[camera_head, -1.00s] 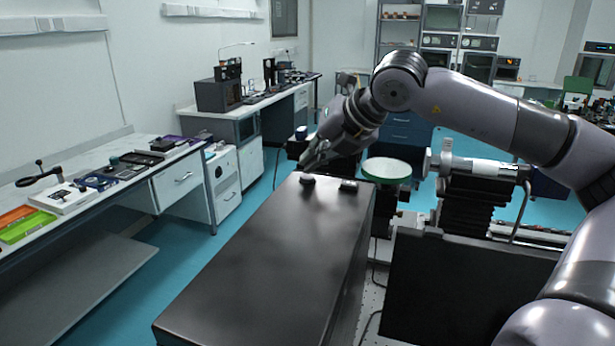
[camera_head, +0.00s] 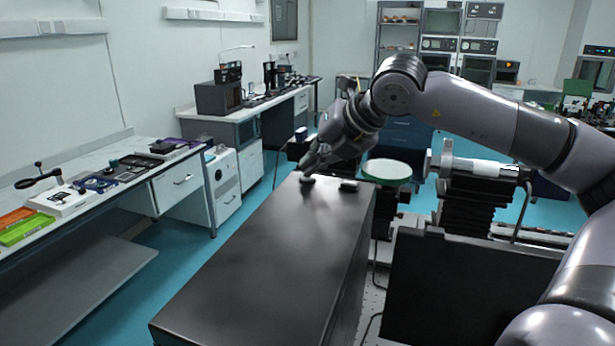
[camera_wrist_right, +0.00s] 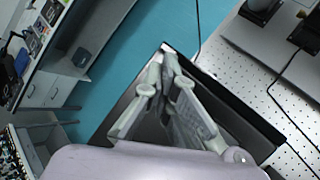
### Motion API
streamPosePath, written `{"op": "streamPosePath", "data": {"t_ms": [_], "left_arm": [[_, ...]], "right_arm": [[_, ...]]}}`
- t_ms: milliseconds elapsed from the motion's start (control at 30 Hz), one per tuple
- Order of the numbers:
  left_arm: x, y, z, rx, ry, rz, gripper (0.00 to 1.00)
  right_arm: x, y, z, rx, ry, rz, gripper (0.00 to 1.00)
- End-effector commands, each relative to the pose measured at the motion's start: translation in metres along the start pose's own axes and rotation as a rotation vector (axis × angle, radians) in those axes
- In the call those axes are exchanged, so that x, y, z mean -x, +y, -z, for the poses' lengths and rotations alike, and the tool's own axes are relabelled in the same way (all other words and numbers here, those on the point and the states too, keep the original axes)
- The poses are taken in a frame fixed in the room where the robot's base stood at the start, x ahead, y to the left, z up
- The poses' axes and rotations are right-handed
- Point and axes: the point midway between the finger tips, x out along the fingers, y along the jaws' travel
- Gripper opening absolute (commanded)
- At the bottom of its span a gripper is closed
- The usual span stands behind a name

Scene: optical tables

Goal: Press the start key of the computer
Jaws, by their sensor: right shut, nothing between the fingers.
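A long black box (camera_head: 270,255), which I take to be the computer, fills the lower middle of the head view. Two small raised parts sit at its far end: a round one (camera_head: 307,180) and a flatter one (camera_head: 349,185). I cannot tell for sure which is the start key. My right gripper (camera_head: 305,170) is shut and empty, its fingertips just above or touching the round part. In the right wrist view the closed fingers (camera_wrist_right: 168,58) point over the end of the black box (camera_wrist_right: 245,122) and hide what lies under them. My left gripper is not in view.
A round pale plate with a green rim (camera_head: 387,170) stands right of the box's far end. A dark panel (camera_head: 465,290) stands at the lower right. A side bench (camera_head: 95,165) with tools runs along the left wall, with blue floor between.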

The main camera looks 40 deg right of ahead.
Motion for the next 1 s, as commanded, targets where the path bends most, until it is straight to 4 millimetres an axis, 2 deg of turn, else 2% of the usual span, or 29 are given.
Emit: {"op": "streamPosePath", "data": {"t_ms": [500, 867, 1000], "left_arm": [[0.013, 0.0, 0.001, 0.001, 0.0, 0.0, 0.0], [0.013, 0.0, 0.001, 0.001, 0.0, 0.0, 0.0], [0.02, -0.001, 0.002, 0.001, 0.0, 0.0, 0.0]], "right_arm": [[0.011, 0.008, -0.008, 0.0, 0.002, 0.002, 0.0], [0.012, 0.009, -0.008, 0.0, 0.001, 0.001, 0.0], [0.017, 0.013, -0.013, 0.0, 0.001, 0.001, 0.0]]}}
